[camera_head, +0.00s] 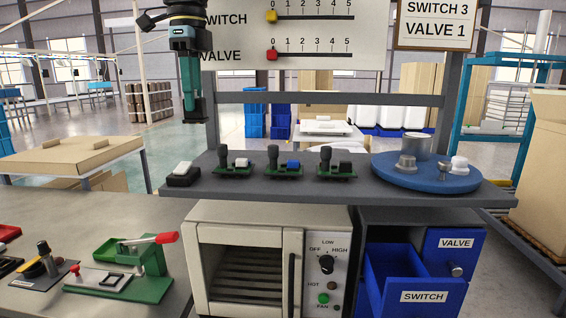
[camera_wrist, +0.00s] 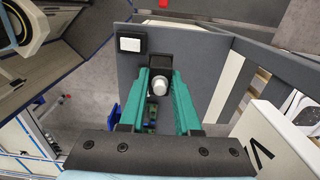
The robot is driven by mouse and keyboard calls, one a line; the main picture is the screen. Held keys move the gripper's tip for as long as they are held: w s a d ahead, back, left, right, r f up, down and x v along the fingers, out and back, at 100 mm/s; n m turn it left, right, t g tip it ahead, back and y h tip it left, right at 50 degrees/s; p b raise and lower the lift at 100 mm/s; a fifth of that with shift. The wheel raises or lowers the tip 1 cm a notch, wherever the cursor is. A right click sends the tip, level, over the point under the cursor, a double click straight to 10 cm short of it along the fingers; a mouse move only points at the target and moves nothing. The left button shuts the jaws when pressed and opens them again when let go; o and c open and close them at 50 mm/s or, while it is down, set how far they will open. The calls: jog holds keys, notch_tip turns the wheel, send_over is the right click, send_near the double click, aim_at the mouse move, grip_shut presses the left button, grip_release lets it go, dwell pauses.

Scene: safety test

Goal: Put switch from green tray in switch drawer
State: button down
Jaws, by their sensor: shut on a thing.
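My gripper (camera_head: 195,115) hangs at the upper left in the head view, fingers down, above the grey shelf. In the wrist view its teal fingers (camera_wrist: 160,88) are closed on a small dark piece with a light-grey rounded knob, which looks like the switch (camera_wrist: 160,86). In the head view only a dark block shows at the fingertips. The blue switch drawer (camera_head: 424,297), labelled SWITCH, stands pulled open at the lower right, far from my gripper. Its visible interior looks empty. A small green tray (camera_head: 108,250) stands on the left table, and no switch shows in it.
The shelf (camera_head: 330,193) holds a black-and-white rocker piece (camera_head: 183,173), several green circuit boards (camera_head: 284,168) and a blue round plate (camera_head: 425,181) with metal parts. Below are an oven (camera_head: 245,264) and the closed valve drawer (camera_head: 455,243). An upright frame post (camera_head: 211,120) stands beside my gripper.

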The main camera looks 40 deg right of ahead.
aim_at(199, 122)
jog(key=f, duration=0.3)
jog(key=f+p, duration=0.1)
jog(key=f, duration=0.1)
jog(key=shift+w+d+f, duration=0.1)
jog(key=shift+d+f, duration=0.1)
jog(key=shift+d, duration=0.15)
jog(key=shift+f+p, duration=0.55)
jog(key=shift+f, duration=1.7)
jog(key=shift+f, duration=0.2)
jog(key=c, duration=0.6)
grip_release()
jog(key=shift+r, duration=0.1)
